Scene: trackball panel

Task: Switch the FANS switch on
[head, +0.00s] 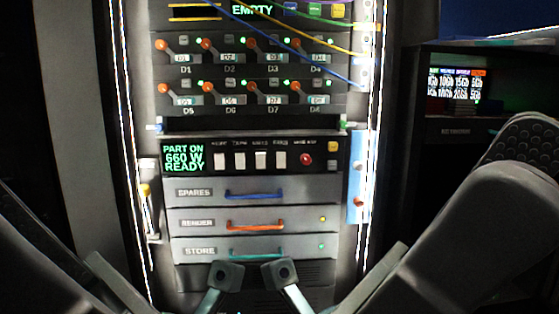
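The control strip (325,149) crosses the middle of the rack in the head view. It has a row of pale rocker switches, among them the leftmost (222,160) and the rightmost (280,160). The small labels above them are too blurred to tell which is FANS, and the switch positions are not clear. The green display (184,158) reads "PART ON 660 W READY". Two dark gripper ends show low in front of the rack, apart and below the strip: my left gripper (225,275) and my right gripper (283,272). Neither touches a switch. Their openings are not clear.
A red button (306,160) sits right of the switches. Drawers marked SPARES (310,189), RENDER (300,217) and STORE (300,246) lie below. Levers D1 to D8 and loose cables (290,40) are above. A blue side plate (357,190) is at the right.

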